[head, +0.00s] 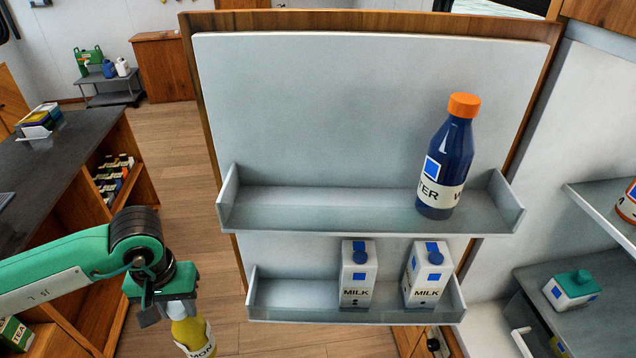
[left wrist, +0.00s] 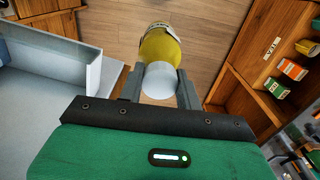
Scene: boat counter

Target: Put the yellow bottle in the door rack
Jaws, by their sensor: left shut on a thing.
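The yellow bottle (head: 193,335) hangs below my left gripper (head: 168,308) at the lower left of the head view, left of the door. Its lower part is cut off by the picture edge. In the left wrist view, the two fingers (left wrist: 160,92) are shut around the pale cap end, and the yellow body (left wrist: 160,46) extends beyond them. The door rack has an upper shelf (head: 310,208) with a dark blue bottle (head: 446,160) upright at its right end. The lower shelf (head: 300,305) holds two milk cartons (head: 357,275) (head: 428,275). My right gripper is not in view.
The upper shelf is free from its left end to the blue bottle. The lower shelf is free at its left end. A dark counter (head: 60,165) stands at the left, and fridge shelves (head: 606,215) are at the right.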

